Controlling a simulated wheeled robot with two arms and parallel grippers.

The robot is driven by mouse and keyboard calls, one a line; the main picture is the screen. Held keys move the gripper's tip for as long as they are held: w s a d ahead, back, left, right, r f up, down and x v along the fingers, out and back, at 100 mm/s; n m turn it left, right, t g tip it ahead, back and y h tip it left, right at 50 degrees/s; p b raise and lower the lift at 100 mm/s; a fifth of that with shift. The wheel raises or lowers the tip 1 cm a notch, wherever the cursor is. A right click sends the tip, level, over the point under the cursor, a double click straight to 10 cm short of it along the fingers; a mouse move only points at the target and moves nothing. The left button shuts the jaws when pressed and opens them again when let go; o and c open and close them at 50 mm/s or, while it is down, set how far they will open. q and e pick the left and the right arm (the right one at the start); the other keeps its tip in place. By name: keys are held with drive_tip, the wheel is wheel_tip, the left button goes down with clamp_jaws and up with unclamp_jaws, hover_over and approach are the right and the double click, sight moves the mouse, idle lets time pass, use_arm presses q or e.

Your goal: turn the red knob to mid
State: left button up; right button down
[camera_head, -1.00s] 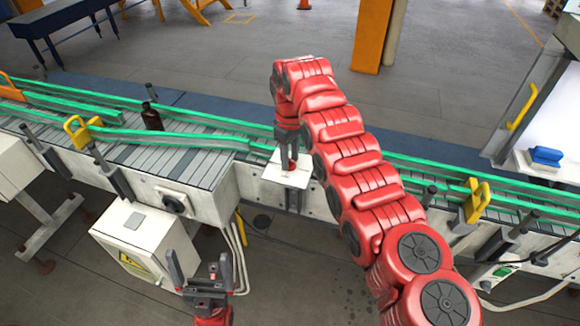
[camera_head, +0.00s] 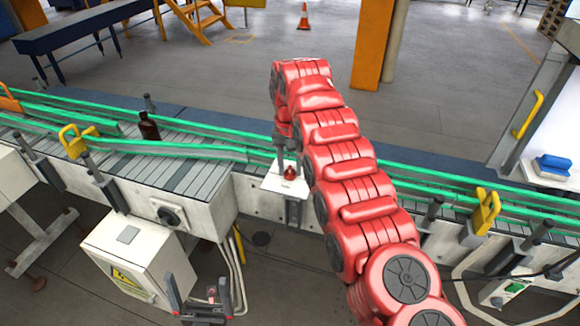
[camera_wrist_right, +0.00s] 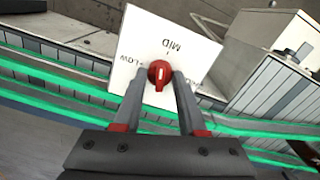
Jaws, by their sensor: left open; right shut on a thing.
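The red knob (camera_wrist_right: 160,75) sits on a white plate (camera_wrist_right: 140,45) beside the conveyor. In the right wrist view the plate's lettering is upside down: MID at the knob's far side, LOW to the left, and a third label partly hidden by a finger. My right gripper (camera_wrist_right: 160,82) is shut on the knob, one finger on each side. In the head view the knob (camera_head: 290,173) shows below my right gripper (camera_head: 291,163). My left gripper (camera_head: 197,298) is open and empty, low in the picture, away from the plate.
The conveyor (camera_head: 185,172) with green rails runs across the view, with an amber bottle (camera_head: 148,127) on its left part. A white box (camera_head: 138,255) stands near my left gripper. A yellow clamp (camera_head: 485,210) is at the right.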

drive_tip(key=shift+m, duration=1.5)
drive_tip(key=shift+c, duration=2.3)
unclamp_jaws()
